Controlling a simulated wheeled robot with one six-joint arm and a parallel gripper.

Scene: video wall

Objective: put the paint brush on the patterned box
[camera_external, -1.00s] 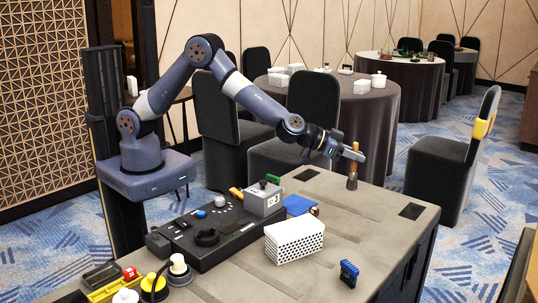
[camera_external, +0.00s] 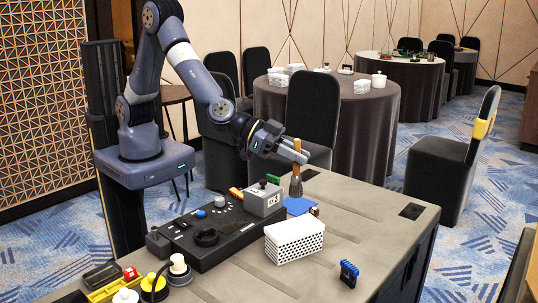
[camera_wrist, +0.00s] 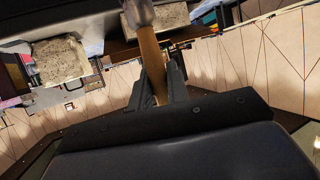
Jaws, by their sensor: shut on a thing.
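The paint brush (camera_external: 296,184) hangs upright from my gripper (camera_external: 300,153), with its wooden handle up and its dark bristles down. My gripper is shut on its handle. In the wrist view the wooden handle (camera_wrist: 150,62) runs between the two fingers of my gripper (camera_wrist: 160,80). The patterned box (camera_external: 294,240) is white with black dots on its sides and stands on the grey table. The brush is behind the box in the external view, above the table near a blue pad; the exact gap below the bristles is hard to tell.
A black control panel (camera_external: 222,232) with a grey box (camera_external: 264,199) lies left of the patterned box. A blue pad (camera_external: 298,206) lies behind it. A small blue connector (camera_external: 349,273) sits at front right. The table's right side (camera_external: 380,225) is mostly clear.

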